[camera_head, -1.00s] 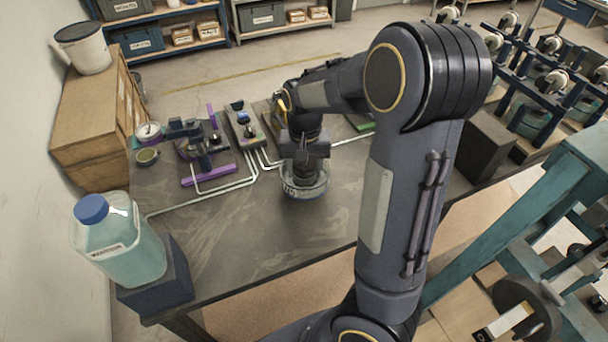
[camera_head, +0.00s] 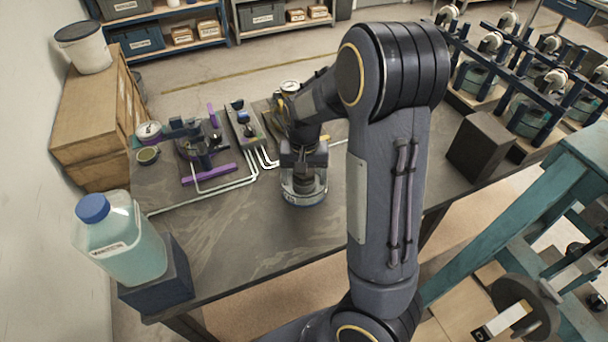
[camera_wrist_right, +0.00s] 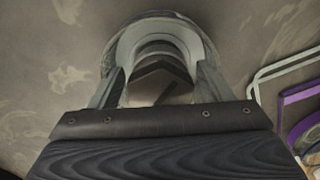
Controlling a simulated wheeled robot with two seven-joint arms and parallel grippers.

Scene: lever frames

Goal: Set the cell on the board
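The cell (camera_head: 304,190) is a clear round glass vessel with a dark middle, upright at the middle of the dark table. My right gripper (camera_head: 304,165) points down over it with its fingers at its sides. In the right wrist view the two fingers (camera_wrist_right: 158,88) close around the cell's pale round top (camera_wrist_right: 160,28). Its base is low over the table; I cannot tell whether it touches. The board (camera_head: 243,128), a narrow grey plate with small fittings, lies behind and left, linked to pale tubes. My arm hides part of the area behind the cell. My left gripper is not in view.
A fixture with purple bars (camera_head: 208,174) stands left of the board. A bottle of teal liquid (camera_head: 120,245) sits on a dark block (camera_head: 162,285) at the table's front left. A black block (camera_head: 480,147) stands at right. The table's front middle (camera_head: 240,245) is clear.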

